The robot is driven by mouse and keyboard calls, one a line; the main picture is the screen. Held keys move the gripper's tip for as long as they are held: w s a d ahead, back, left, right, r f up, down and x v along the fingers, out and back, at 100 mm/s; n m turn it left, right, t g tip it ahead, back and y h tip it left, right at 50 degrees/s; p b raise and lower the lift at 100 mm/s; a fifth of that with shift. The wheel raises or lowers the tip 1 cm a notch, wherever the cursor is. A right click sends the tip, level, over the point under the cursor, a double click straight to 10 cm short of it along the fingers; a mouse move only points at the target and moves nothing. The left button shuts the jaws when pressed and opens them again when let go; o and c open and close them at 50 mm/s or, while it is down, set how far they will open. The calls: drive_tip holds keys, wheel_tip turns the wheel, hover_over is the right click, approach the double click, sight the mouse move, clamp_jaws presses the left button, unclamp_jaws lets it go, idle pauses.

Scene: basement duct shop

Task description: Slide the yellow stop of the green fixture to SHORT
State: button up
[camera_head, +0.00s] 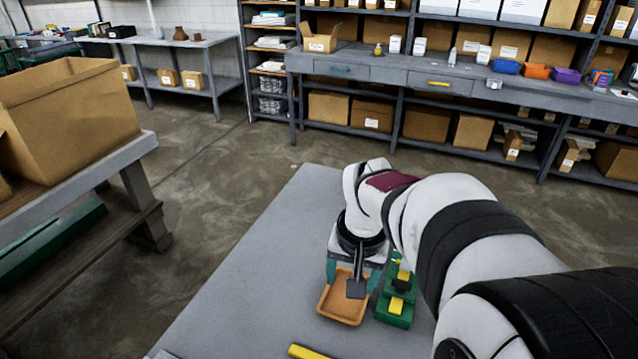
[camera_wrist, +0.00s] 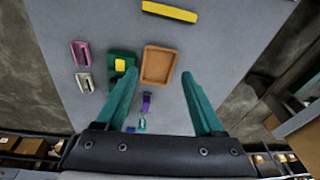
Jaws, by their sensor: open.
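The green fixture (camera_head: 393,318) lies on the grey table, just right of my gripper in the head view. Two yellow patches show on it there, and I cannot tell for sure which is the stop. In the wrist view the fixture (camera_wrist: 113,57) is at upper left with the square yellow stop (camera_wrist: 120,65) on it. No SHORT marking is readable. My gripper (camera_head: 353,273) points down with its teal fingers apart and nothing between them. In the wrist view its open fingertips (camera_wrist: 159,74) frame the tray, and the left finger covers part of the fixture's lower side.
An orange-brown tray (camera_head: 325,304) sits left of the fixture. A yellow bar (camera_wrist: 170,12) lies beyond them in the wrist view. Pink (camera_wrist: 80,52), grey-green (camera_wrist: 85,82) and purple (camera_wrist: 146,103) small pieces lie nearby. Bare grey table (camera_head: 265,265) extends left of the tray.

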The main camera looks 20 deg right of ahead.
drive_tip(key=w+d+f+m+h, duration=0.1)
drive_tip(key=w+d+f, duration=0.2)
drive_tip(key=d, duration=0.4)
drive_tip(key=w+d+f+t+h, duration=0.1)
drive_tip(key=w+d+f, duration=0.15)
drive_tip(key=d, duration=0.45)
drive_tip(key=w+d+f+m+h, duration=0.1)
drive_tip(key=w+d+f, duration=0.1)
drive_tip(key=w+d, duration=0.35)
drive_tip(key=x, duration=0.5)
drive_tip(key=s+x, duration=0.1)
drive_tip(key=x, duration=0.4)
drive_tip(key=s+d+x, duration=0.1)
drive_tip(key=x, duration=0.4)
drive_tip(key=shift+w+d+f, duration=0.1)
drive_tip(key=shift+d+f, duration=0.05)
drive_tip(key=shift+f, duration=0.35)
clamp_jaws()
